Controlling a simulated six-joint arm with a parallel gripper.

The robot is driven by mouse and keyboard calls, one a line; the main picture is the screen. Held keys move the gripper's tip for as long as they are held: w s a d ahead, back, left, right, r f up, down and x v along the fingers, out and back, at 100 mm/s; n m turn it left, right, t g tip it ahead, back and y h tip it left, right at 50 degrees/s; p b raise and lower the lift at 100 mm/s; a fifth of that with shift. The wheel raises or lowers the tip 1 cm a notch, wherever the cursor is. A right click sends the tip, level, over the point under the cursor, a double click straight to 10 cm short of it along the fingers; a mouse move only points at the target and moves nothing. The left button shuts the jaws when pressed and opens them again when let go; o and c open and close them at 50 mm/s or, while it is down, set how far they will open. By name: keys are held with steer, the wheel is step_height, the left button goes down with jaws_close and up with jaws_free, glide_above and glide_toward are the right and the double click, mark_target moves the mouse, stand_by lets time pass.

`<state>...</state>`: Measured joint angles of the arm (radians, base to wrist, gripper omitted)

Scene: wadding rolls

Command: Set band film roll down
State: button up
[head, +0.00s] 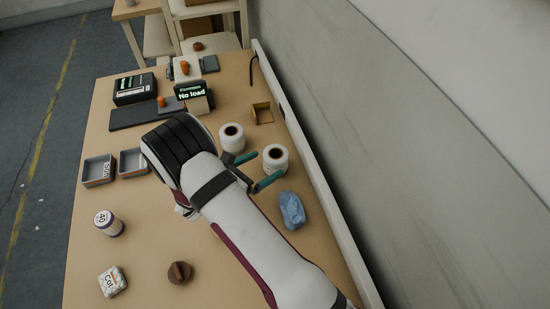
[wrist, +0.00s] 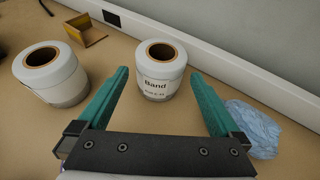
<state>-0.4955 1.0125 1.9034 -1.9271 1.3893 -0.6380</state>
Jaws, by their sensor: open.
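The band film roll (head: 276,160) is a white roll with a dark brown core. It stands upright on the table, near the wall side. In the wrist view, the roll (wrist: 161,78) shows its label reading "Band" towards me. My gripper (head: 270,163) has two teal fingers spread wide apart. In the wrist view, the gripper (wrist: 158,75) has its fingertips on either side of the roll, with a visible gap at each side. Nothing is held.
A second white roll (head: 231,138) stands left of the band roll. A blue crumpled packet (head: 291,209) lies near the right finger. An open cardboard box (head: 263,113) is behind. The table's front left holds a jar (head: 109,223), a "Cot" packet (head: 113,281) and a brown knob (head: 179,272).

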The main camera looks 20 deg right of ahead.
steer(key=v, duration=0.3)
steer(key=shift+s+a+r, duration=0.1)
steer(key=s+d+r+m+g+y, duration=0.1)
steer(key=s+d+r+m+g, duration=0.3)
steer(key=s+r+m, duration=0.3)
steer(key=s+d+r+m+g+y, duration=0.2)
steer(key=s+d+r+m+g, duration=0.25)
steer(key=s+m, duration=0.4)
steer(key=s+a+r+m+t+y, duration=0.1)
steer(key=s+a+r+m+y, duration=0.3)
steer(key=s+a+m+y, duration=0.6)
steer(key=s+m, duration=0.2)
steer(key=m, duration=0.2)
steer(key=shift+s+r, duration=0.4)
stand_by(4.2)
